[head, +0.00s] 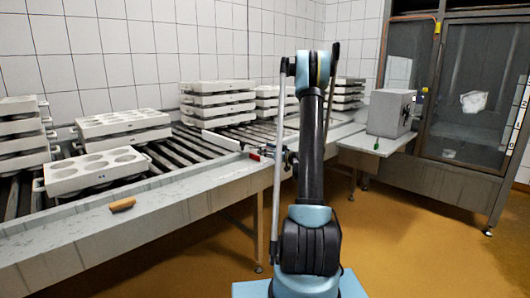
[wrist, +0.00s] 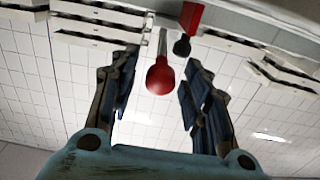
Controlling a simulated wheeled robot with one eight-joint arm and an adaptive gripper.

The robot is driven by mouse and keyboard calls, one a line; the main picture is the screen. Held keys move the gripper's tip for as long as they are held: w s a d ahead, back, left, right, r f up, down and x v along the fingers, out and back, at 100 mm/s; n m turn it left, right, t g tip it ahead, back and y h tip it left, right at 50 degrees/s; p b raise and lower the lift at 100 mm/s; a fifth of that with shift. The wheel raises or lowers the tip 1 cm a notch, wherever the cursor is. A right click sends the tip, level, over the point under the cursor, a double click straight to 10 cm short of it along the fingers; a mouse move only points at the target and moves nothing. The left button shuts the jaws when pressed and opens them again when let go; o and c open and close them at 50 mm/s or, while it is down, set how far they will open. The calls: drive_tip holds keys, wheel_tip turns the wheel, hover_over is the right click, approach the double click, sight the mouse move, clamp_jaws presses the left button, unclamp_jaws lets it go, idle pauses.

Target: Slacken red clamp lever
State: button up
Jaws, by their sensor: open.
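In the wrist view, a red ball knob (wrist: 160,78) on a thin grey rod shows between the fingers of my gripper (wrist: 158,66). The fingers are open, with a visible gap on both sides of the knob. I cannot tell how deep the knob sits between them. Just beyond it is a second red piece, a flat red handle (wrist: 191,16) with a dark end. I cannot tell for sure which of the two is the clamp lever. In the head view, a small red part (head: 254,156) shows at the table's edge, left of my arm. My gripper is mostly hidden behind my arm there.
Stacks of white moulds (head: 217,100) stand on the roller conveyor (head: 185,150). A single mould block (head: 95,172) and an orange-brown handled item (head: 122,205) lie nearer. A grey box (head: 390,112) stands on the right side table. The floor (head: 400,240) at right is clear.

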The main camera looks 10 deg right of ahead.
drive_tip(key=shift+w+a, duration=0.2)
drive_tip(key=shift+w, duration=0.1)
clamp_jaws()
drive_tip(key=shift+d+r, duration=0.1)
drive_tip(key=shift+d, duration=0.05)
